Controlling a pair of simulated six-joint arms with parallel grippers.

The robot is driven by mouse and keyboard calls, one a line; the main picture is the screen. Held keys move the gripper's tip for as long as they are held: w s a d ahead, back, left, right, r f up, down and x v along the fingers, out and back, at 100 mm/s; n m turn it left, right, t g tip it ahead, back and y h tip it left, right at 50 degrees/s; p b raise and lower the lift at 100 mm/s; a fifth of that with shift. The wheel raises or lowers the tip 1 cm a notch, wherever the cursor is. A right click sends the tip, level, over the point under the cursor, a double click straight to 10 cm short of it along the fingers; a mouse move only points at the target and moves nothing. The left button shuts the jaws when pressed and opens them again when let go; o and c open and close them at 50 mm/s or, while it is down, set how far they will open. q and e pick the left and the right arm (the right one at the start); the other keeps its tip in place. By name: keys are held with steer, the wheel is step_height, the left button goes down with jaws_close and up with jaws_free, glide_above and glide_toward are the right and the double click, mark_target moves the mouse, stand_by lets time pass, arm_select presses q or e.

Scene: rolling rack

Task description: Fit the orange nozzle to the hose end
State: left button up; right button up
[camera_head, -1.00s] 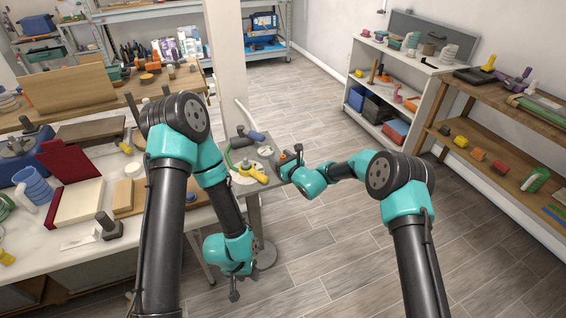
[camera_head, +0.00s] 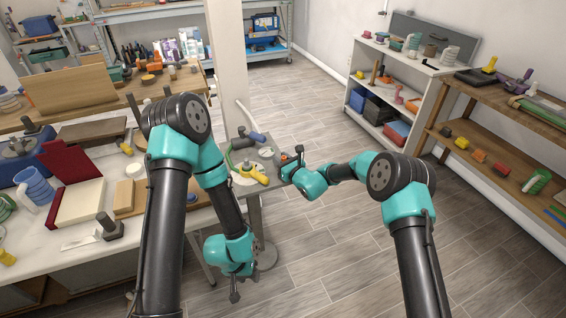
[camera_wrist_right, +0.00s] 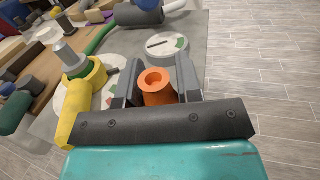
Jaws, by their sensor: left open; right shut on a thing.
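The orange nozzle (camera_wrist_right: 157,84) is upright between the fingers of my right gripper in the right wrist view, its round open top facing the camera. My right gripper (camera_head: 288,160) is shut on it at the small grey stand in the head view. A green hose (camera_wrist_right: 100,36) runs behind a yellow part (camera_wrist_right: 84,90) on a white disc, left of the nozzle; I cannot tell which piece is the hose end. The nozzle is apart from the hose. My left gripper (camera_head: 234,292) hangs low in front of the stand, open and empty.
A grey cylinder with a blue end (camera_wrist_right: 138,15) lies behind the nozzle on the stand, near a second white disc (camera_wrist_right: 165,48). The cluttered workbench (camera_head: 75,240) is at left. Shelves (camera_head: 440,70) stand at right. The floor between is clear.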

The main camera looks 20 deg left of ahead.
steer(key=shift+r, duration=0.1)
steer(key=shift+r, duration=0.5)
step_height(320, 180, up, 2)
steer(key=shift+r, duration=0.1)
steer(key=s+d+r, duration=0.1)
steer(key=s+d, duration=0.1)
steer(key=s, duration=0.5)
steer(key=s+d, duration=0.2)
steer(key=s, duration=0.6)
steer(key=shift+s+d+r, duration=0.2)
steer(key=shift+d+r, duration=0.1)
steer(key=shift+r, duration=0.05)
steer(key=shift+w, duration=0.1)
